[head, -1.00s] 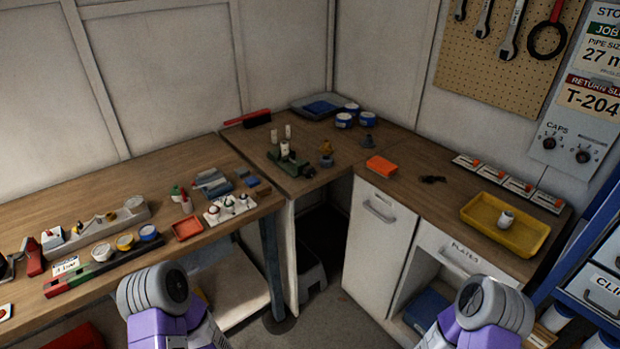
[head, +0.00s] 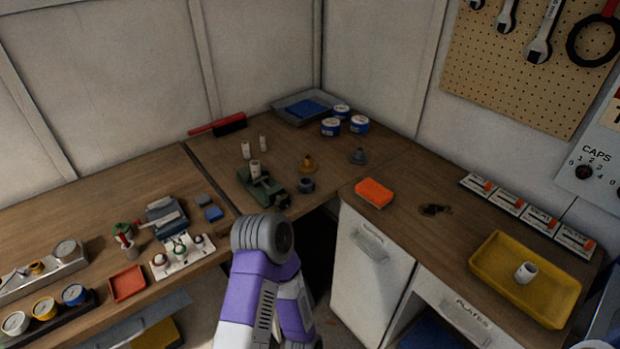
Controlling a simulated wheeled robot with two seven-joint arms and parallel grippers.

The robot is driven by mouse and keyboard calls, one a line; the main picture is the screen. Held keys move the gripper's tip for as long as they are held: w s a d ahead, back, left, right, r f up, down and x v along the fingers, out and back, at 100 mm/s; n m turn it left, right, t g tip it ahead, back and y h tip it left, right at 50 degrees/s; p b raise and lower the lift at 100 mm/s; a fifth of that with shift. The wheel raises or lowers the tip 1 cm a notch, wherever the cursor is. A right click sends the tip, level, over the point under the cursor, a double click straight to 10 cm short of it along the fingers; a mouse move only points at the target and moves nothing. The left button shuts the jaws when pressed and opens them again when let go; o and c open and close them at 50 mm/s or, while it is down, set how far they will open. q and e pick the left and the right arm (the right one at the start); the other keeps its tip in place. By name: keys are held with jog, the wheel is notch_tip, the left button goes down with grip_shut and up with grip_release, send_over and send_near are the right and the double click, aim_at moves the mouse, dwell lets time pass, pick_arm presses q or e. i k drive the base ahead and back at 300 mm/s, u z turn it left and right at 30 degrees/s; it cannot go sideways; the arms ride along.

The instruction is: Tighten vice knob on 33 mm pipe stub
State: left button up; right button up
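A small green vice (head: 264,190) stands on the corner bench, a little beyond my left arm. A pale pipe stub (head: 255,168) stands upright at the vice, apparently between its jaws; whether it is clamped I cannot tell. The vice's knob cannot be made out clearly at this distance. Two more pale stubs stand behind the vice, one at left (head: 246,150) and one at right (head: 263,143). No size marking is readable on any stub. My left arm rises in front of the bench, but its gripper is not visible. My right gripper is not visible either.
A grey ring-shaped part (head: 306,185) and a brass-coloured fitting (head: 308,164) stand right of the vice. An orange block (head: 374,193) lies farther right. A yellow tray (head: 480,262) holds a white stub (head: 525,272). A white rack (head: 183,257) sits on the left bench.

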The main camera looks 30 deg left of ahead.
aim_at(283, 200)
jog(key=u, duration=0.65)
jog(key=i, duration=1)
jog(key=u, duration=1)
